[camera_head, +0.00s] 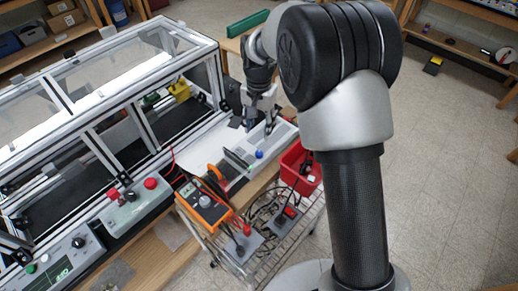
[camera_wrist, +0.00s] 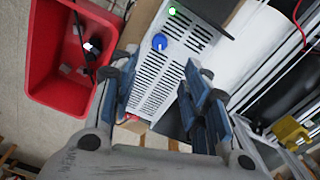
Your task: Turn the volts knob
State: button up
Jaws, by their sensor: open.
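A blue knob (camera_head: 258,154) sits on a pale grey vented box (camera_head: 282,136) on the bench. It also shows in the wrist view (camera_wrist: 159,41), near a green light (camera_wrist: 172,11) on the same box. No label is legible, so I cannot tell whether this is the volts knob. My gripper (camera_head: 258,122) points down over the far part of the box. In the wrist view my gripper (camera_wrist: 160,66) is open and empty, its fingers either side of the vents. The blue knob lies beyond the fingertips in that view, apart from them.
A framed enclosure (camera_head: 110,95) stands left of the box. An orange meter (camera_head: 203,203) with leads is in front. A panel with a black knob (camera_head: 79,242) and green display is lower left.

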aim_at(259, 153)
notch_tip(259, 153, down, 12)
jog(key=shift+f+b, duration=0.2)
jog(key=shift+b, duration=0.5)
jog(key=shift+c, duration=0.6)
grip_shut()
